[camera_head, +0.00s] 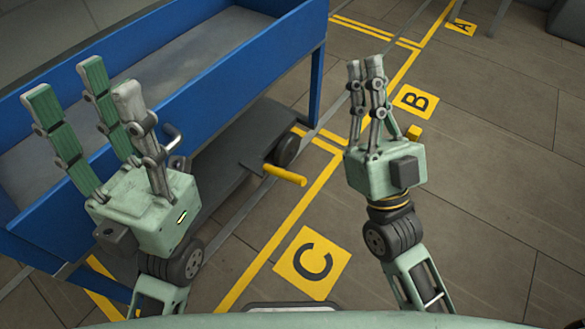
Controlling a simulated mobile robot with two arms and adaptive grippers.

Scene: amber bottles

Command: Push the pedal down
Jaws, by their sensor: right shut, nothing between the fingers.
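The yellow pedal (285,174) sticks out near the floor at the lower right side of the blue cart (228,80), beside a dark wheel. It looks like a short bar, roughly level. My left gripper (84,80) is open with its fingers spread, in front of the cart's near side and left of the pedal. My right gripper (366,66) has its fingers together and holds nothing. It is to the right of the pedal, apart from it. Whether the pedal is raised or lowered is hard to tell.
A dark wheel (287,149) sits under the cart. Yellow floor signs C (312,263), B (415,101) and A (461,27) lie along yellow floor lines. A small yellow piece (414,132) shows just behind my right gripper. The floor at right is clear.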

